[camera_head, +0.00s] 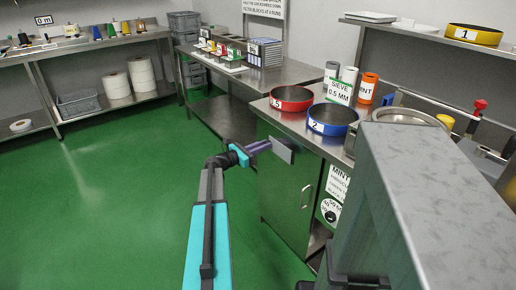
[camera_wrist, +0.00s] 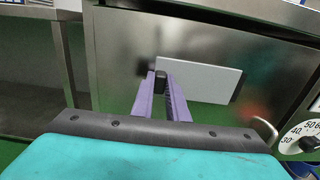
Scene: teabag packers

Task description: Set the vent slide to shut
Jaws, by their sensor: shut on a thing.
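The vent slide is a pale grey plate (camera_wrist: 205,83) on the front of a steel cabinet (camera_wrist: 240,48). In the head view the plate (camera_head: 283,151) stands on the cabinet's upper front. My gripper (camera_wrist: 161,78) has its purple fingers shut on a small dark knob (camera_wrist: 160,82) at the plate's left end. A dark patch (camera_wrist: 151,66) shows just left of the plate; I cannot tell whether it is an opening or shadow. In the head view my gripper (camera_head: 262,146) reaches the plate from the left.
A door handle (camera_head: 305,196) sticks out lower on the cabinet. A dial (camera_wrist: 301,138) is at the right in the wrist view. Red (camera_head: 291,98) and blue (camera_head: 333,119) sieves stand on the counter above. The green floor (camera_head: 120,190) to the left is clear.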

